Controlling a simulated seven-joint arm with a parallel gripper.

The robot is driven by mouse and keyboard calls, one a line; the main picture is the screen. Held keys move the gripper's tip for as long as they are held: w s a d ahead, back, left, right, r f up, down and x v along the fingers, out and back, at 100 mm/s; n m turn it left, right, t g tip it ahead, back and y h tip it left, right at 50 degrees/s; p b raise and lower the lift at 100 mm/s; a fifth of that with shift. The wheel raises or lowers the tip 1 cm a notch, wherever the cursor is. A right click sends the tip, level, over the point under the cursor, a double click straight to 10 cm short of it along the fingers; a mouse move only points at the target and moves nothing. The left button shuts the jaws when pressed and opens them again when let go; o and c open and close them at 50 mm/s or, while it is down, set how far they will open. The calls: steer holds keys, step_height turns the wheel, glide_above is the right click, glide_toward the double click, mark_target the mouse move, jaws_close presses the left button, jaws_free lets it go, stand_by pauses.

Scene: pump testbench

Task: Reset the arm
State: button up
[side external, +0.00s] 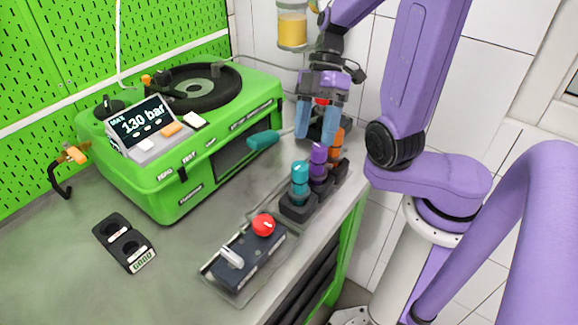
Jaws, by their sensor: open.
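My gripper (318,122) hangs at the upper middle of the side external view, at the end of my purple arm. Its two blue fingers point down and are apart. It is over the back of the bench, behind the teal knobbed part (300,183) and the purple part (318,165). An orange part (336,143) stands just right of the fingers. A dark object with a red top is partly hidden behind the fingers. I see nothing held, though the fingers cover part of the space behind them.
The green pump tester (185,150), its display reading 130 bar, stands at left. A control box with a red button (263,225) sits at the bench front. A black two-socket block (124,243) lies left of it. A jar with yellow contents (292,27) is left of the arm.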

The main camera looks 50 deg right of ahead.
steer(key=shift+w+f+m+g+h, duration=0.15)
steer(key=shift+w+f+g+h, duration=0.05)
steer(key=shift+h, duration=0.65)
steer(key=shift+w+f+m+g+h, duration=0.15)
steer(key=shift+f+g+h, duration=0.05)
steer(key=shift+h, duration=0.65)
steer(key=shift+s+h, duration=0.15)
steer(key=shift+h, duration=0.35)
steer(key=shift+s+a+t+h, duration=0.2)
steer(key=shift+s+t+h, duration=0.25)
steer(key=shift+t+h, duration=0.05)
steer(key=s+m+t, duration=0.2)
steer(key=s, duration=0.8)
steer(key=shift+s+d+f, duration=0.15)
steer(key=shift+s+d, duration=0.15)
steer(key=shift+d, duration=0.05)
stand_by(0.5)
